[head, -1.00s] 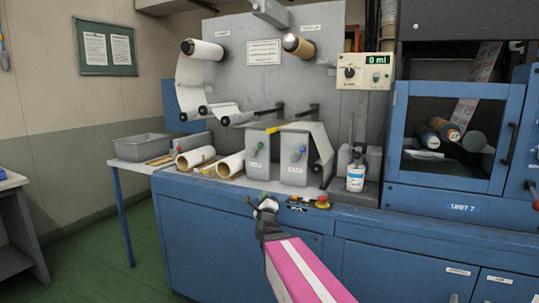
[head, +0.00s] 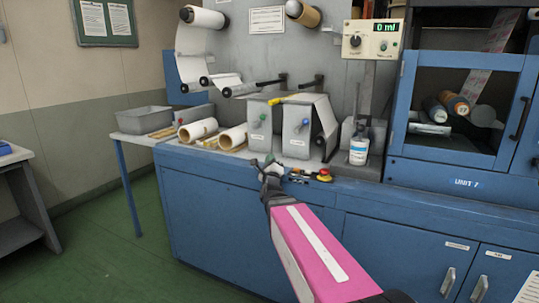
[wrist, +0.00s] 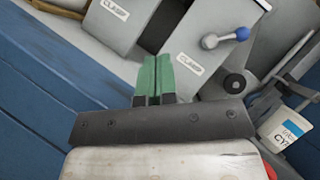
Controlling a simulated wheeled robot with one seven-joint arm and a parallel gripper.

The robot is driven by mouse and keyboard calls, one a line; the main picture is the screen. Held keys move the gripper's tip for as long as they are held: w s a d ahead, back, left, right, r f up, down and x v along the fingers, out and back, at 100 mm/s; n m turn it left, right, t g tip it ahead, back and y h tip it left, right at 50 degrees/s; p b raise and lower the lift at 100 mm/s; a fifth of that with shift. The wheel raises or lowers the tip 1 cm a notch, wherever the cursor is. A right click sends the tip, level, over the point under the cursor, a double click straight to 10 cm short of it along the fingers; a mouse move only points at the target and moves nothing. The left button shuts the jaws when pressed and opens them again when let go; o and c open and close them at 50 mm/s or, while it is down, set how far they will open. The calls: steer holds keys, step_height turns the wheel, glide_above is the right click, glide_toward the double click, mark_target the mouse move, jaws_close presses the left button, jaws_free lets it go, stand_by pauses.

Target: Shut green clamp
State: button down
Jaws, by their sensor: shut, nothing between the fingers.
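The green clamp (head: 258,138) is the left of two grey boxes on the blue counter, with a green-knobbed lever (head: 254,125) on its front. My gripper (head: 268,163) is in front of and below it at the counter's front edge, apart from it. In the wrist view my green fingers (wrist: 157,75) are shut together and empty. They point at the grey boxes. The left box (wrist: 112,30), with a clamp label, shows at the top there, but its green lever is out of that view.
The right box (head: 297,140) has a blue-knobbed lever, also in the wrist view (wrist: 228,38). A red button (head: 324,175) sits at the counter edge. A white bottle (head: 359,148) stands at right. Paper rolls (head: 198,129) lie at left.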

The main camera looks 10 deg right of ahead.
glide_toward(259, 121)
steer(key=w+d, duration=0.1)
steer(key=d, duration=0.1)
steer(key=w+d, duration=0.1)
steer(key=d, duration=0.1)
steer(key=w+d, duration=0.1)
steer(key=shift+d+r, duration=0.15)
steer(key=shift+d, duration=0.25)
steer(key=shift+w+a+r, duration=0.45)
steer(key=shift+w+r, duration=0.2)
steer(key=shift+r, duration=0.2)
steer(key=shift+w+a+r, duration=0.4)
steer(key=shift+w+r, duration=0.05)
steer(key=shift+r, duration=0.25)
